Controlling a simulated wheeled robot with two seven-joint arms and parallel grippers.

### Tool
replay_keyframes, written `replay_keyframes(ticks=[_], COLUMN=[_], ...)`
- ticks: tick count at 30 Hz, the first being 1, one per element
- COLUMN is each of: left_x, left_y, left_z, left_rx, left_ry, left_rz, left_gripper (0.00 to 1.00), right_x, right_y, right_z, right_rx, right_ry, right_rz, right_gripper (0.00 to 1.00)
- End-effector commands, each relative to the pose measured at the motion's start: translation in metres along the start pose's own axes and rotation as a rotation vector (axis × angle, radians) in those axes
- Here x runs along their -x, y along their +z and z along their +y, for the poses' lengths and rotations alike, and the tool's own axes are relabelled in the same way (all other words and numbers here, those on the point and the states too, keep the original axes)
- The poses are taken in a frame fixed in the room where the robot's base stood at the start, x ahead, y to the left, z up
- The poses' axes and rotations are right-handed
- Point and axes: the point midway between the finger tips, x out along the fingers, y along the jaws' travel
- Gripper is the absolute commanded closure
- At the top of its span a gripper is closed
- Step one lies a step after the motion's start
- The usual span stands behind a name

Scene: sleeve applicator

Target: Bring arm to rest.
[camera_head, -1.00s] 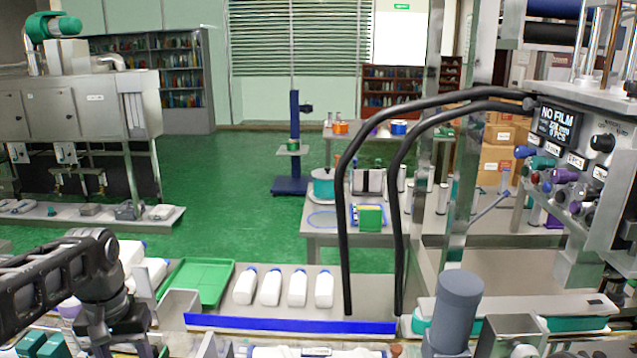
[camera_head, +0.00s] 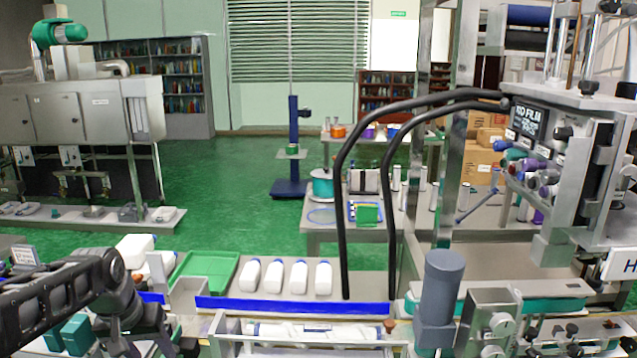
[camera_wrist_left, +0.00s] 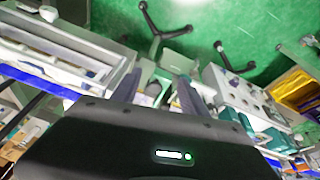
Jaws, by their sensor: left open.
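My left arm (camera_head: 62,298) comes in low from the left in the head view, bent down at a dark joint near the bottom edge. Its gripper is not clearly visible there. In the left wrist view my left gripper (camera_wrist_left: 158,90) is open, with two dark fingers apart and nothing seen held between them. Benches and the green floor show beyond the fingers, tilted. My right arm and gripper do not show in either view.
Near the left arm are a green tray (camera_head: 207,283) and several white bottles (camera_head: 300,276) behind a blue-edged rail (camera_head: 290,305). A grey cylinder (camera_head: 441,290) and the film machine (camera_head: 590,150) stand at right. Black curved bars (camera_head: 341,220) rise mid-bench.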

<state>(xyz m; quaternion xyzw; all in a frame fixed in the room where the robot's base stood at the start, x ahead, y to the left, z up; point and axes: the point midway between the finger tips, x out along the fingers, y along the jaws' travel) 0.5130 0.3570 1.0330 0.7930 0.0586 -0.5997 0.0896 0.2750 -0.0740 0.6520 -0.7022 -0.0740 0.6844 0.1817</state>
Motion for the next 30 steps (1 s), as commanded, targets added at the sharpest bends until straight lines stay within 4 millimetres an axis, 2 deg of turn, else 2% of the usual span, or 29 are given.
replay_keyframes(ticks=[5,7,8,11,12,14,15,17,19,21,24,27,30], left_x=[-0.048,-0.077,-0.09,-0.148,-0.172,-0.206,-0.226,-0.251,-0.274,-0.289,-0.299,-0.301,-0.303], left_y=[-0.009,-0.007,-0.004,0.022,0.039,0.071,0.095,0.135,0.186,0.238,0.302,0.349,0.377], left_z=[0.036,0.056,0.066,0.102,0.118,0.138,0.15,0.165,0.177,0.186,0.194,0.198,0.201], left_rx=[-0.031,-0.043,-0.046,-0.051,-0.049,-0.042,-0.034,-0.022,-0.008,0.001,0.006,-0.001,-0.007], left_ry=[0.067,0.101,0.117,0.176,0.2,0.23,0.245,0.264,0.276,0.284,0.289,0.293,0.297], left_rz=[0.087,0.117,0.128,0.147,0.147,0.139,0.127,0.101,0.054,-0.008,-0.108,-0.203,-0.26], left_gripper=[0.48,0.48,0.48,0.48,0.48,0.48,0.48,0.48,0.48,0.48,0.48,0.48,0.48], right_x=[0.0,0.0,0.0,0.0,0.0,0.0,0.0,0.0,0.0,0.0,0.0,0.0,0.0], right_y=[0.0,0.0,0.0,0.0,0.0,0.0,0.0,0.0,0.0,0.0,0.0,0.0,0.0], right_z=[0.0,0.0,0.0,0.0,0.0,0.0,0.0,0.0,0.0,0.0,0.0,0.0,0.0], right_rx=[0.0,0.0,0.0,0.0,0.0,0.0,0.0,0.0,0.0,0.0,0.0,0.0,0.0], right_ry=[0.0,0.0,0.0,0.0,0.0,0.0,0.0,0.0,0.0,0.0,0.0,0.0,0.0], right_rz=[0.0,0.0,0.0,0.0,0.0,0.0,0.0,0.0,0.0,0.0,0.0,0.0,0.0], right_gripper=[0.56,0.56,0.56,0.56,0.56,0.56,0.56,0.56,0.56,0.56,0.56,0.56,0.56])
